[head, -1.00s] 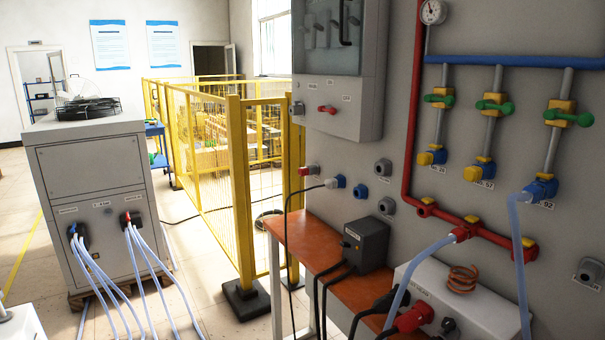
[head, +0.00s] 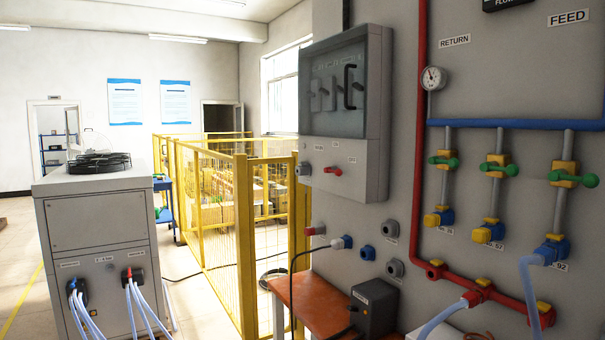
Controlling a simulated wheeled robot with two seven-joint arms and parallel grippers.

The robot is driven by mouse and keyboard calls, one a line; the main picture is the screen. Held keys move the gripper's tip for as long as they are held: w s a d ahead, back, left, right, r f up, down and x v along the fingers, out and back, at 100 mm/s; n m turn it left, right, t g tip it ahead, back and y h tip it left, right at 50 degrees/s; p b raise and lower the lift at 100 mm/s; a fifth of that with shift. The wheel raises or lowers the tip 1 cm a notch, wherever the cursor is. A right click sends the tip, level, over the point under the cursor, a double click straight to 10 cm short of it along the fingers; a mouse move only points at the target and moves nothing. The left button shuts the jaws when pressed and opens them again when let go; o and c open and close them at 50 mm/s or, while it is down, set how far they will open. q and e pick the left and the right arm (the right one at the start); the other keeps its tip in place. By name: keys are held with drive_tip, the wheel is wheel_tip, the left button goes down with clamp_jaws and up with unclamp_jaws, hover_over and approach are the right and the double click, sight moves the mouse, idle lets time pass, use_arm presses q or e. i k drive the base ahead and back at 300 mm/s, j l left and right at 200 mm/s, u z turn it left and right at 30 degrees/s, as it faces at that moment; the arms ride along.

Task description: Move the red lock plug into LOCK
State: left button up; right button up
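A short red plug-like fitting (head: 315,231) sits on the grey wall panel below the switch cabinet, left of a white-and-blue plug (head: 341,243) with a black cable. I cannot tell whether this red fitting is the lock plug. The larger red connector beside the coil box in the earlier view is outside the picture now. Grey round sockets (head: 390,229) and (head: 395,269) and a blue socket (head: 367,253) are on the panel, and another grey socket (head: 303,169) is on the cabinet side. Their small labels are unreadable, so I cannot pick out LOCK. Neither gripper is in view.
An orange bench (head: 305,300) carries a black box (head: 374,306). Red and blue pipes with green-handled valves (head: 498,168) and hoses are at right. A yellow fence (head: 245,240) and grey machine (head: 100,220) stand left.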

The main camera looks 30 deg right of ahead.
sight(309, 232)
drive_tip(key=z, duration=0.9)
drive_tip(key=i+u, duration=0.35)
drive_tip(key=i, duration=0.25)
drive_tip(key=i+j+u, duration=0.1)
drive_tip(key=i+u, duration=0.25)
drive_tip(key=i, duration=0.35)
drive_tip(key=i+l+u, duration=0.1)
drive_tip(key=i+u, duration=0.25)
drive_tip(key=i, duration=0.35)
drive_tip(key=i+u, duration=0.15)
drive_tip(key=i, duration=0.55)
drive_tip(key=i+l+u, duration=0.15)
drive_tip(key=i, duration=0.6)
drive_tip(key=i+u, duration=0.25)
drive_tip(key=i, duration=0.35)
drive_tip(key=i+u, duration=0.25)
drive_tip(key=i, duration=0.35)
drive_tip(key=z, duration=0.1)
